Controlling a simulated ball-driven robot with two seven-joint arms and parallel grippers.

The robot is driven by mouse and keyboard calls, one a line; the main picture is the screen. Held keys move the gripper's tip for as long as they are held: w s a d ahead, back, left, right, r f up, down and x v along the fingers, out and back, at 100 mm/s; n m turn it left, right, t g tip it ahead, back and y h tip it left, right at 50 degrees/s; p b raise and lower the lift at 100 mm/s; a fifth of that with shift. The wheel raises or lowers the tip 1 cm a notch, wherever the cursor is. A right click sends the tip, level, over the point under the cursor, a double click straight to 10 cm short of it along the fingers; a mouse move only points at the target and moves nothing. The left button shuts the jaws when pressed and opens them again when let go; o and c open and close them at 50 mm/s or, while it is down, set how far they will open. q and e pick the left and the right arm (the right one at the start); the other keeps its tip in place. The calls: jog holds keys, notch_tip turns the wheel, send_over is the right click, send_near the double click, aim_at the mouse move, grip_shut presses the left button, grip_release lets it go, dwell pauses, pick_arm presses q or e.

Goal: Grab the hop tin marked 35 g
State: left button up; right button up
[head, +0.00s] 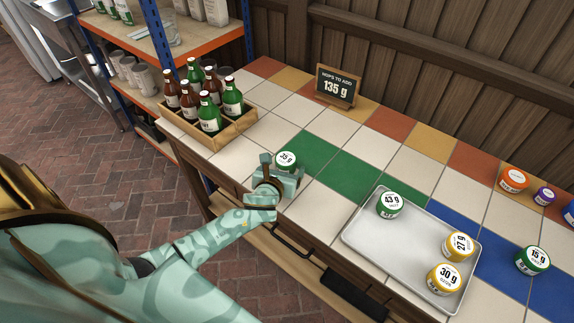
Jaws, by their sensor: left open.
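The gripper hides the lower part of the tin. My right gripper is not in view.
A metal tray (365,237) holds tins marked 43 g (389,204), 27 g (458,246) and 30 g (445,279). A 15 g tin (532,260) stands right of it. A wooden crate of bottles (228,133) is at left. A sign (336,86) reads 135 g.

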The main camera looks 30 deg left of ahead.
aim_at(288, 159)
pick_arm(q)
jog(key=b+x, duration=0.2)
jog(key=x, duration=0.2)
jog(key=shift+w+a, duration=0.15)
jog(key=shift+w, duration=0.45)
jog(key=shift+r, duration=0.1)
jog(key=c, duration=1.1)
jog(key=shift+o, duration=0.2)
